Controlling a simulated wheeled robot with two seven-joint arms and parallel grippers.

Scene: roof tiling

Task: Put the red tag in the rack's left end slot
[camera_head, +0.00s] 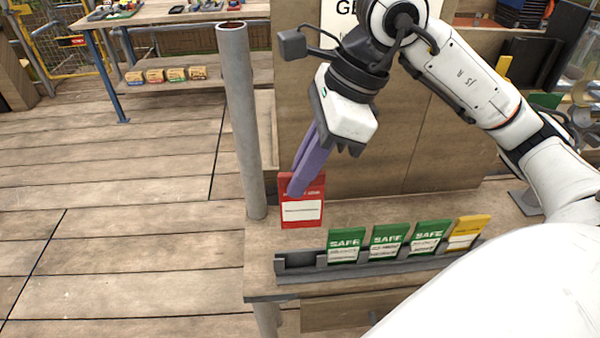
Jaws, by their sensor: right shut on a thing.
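The red tag (302,211), with a white label panel, is upright in the jaws of my right gripper (296,188). The gripper's purple fingers are shut on the tag's upper edge. The tag hangs above the small wooden table, behind and above the left end of the dark grey rack (400,263). The rack's left end slot (297,262) is empty. Several tags stand in the other slots: green SAFE tags (344,245) and a yellow tag (466,232) at the right end. My left gripper is not in view.
A grey metal post (240,120) rises at the table's back left corner, close to the left of the tag. A wooden panel (400,130) stands behind the table. A workbench (190,14) with a lower shelf is farther back left. The plank floor at left is clear.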

